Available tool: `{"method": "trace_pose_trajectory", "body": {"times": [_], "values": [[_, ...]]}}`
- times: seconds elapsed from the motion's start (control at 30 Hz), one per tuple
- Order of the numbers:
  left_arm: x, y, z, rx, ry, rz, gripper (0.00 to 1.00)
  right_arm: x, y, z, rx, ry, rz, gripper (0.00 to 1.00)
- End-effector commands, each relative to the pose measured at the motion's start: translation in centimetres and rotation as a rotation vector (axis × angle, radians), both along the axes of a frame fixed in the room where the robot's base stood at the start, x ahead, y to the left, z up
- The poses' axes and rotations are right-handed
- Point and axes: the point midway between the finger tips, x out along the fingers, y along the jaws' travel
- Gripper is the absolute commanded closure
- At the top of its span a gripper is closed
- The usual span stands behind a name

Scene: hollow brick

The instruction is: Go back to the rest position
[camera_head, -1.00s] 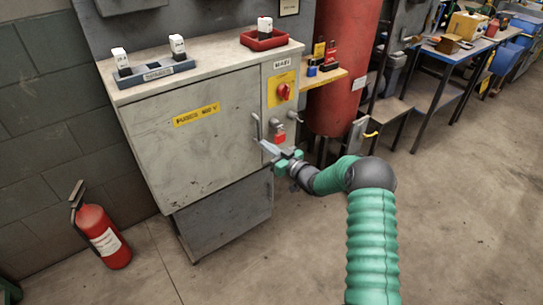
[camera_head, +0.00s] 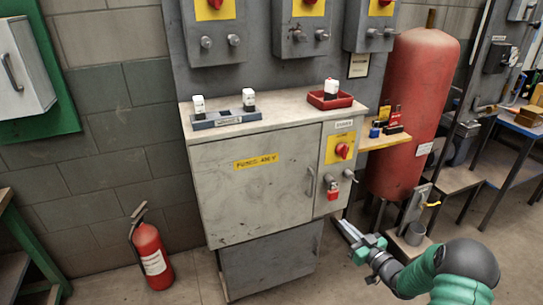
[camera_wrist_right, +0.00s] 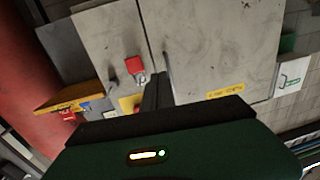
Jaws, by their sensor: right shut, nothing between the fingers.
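My right gripper (camera_head: 349,232) is shut and empty, in front of the lower right of the grey fuse cabinet (camera_head: 255,195) in the head view. Its fingers point up and left, and I see free space or floor around them. In the right wrist view the dark fingers (camera_wrist_right: 157,90) show against the cabinet front (camera_wrist_right: 205,45). A red padlock (camera_head: 333,191) hangs on the cabinet's right panel below a red rotary switch (camera_head: 342,151); the padlock also shows in the wrist view (camera_wrist_right: 134,65). The cabinet door is closed. My left gripper is out of view.
On the cabinet top are a grey holder (camera_head: 226,118) with two white fuses and a red tray (camera_head: 330,101) with one white fuse. A red tank (camera_head: 413,110) stands right. A fire extinguisher (camera_head: 150,255) stands on the floor at left.

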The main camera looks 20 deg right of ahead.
Motion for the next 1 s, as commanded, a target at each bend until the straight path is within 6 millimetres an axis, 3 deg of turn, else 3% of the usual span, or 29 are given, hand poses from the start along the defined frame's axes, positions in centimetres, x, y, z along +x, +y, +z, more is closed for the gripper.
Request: {"method": "trace_pose_trajectory", "body": {"times": [0.17,0.27,0.4,0.5,0.77,0.8,1.0], "values": [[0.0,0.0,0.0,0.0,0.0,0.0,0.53,2.0,4.8,0.2,-0.082,0.232,-0.054,1.0],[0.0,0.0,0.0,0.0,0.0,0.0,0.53,0.0,9.7,-0.3,-0.14,0.498,-0.122,1.0],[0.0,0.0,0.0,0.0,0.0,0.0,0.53,-8.0,16.0,-1.5,-0.155,0.845,-0.176,1.0],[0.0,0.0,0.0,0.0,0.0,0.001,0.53,-13.4,19.3,-2.0,-0.141,1.015,-0.174,1.0],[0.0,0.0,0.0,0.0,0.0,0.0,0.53,-25.6,25.9,-2.4,-0.094,1.335,-0.103,1.0],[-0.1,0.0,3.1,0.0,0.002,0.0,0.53,-25.1,25.6,0.7,-0.093,1.327,-0.112,1.0],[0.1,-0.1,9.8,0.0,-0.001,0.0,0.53,-25.0,25.4,7.2,-0.093,1.326,-0.115,1.0]]}}
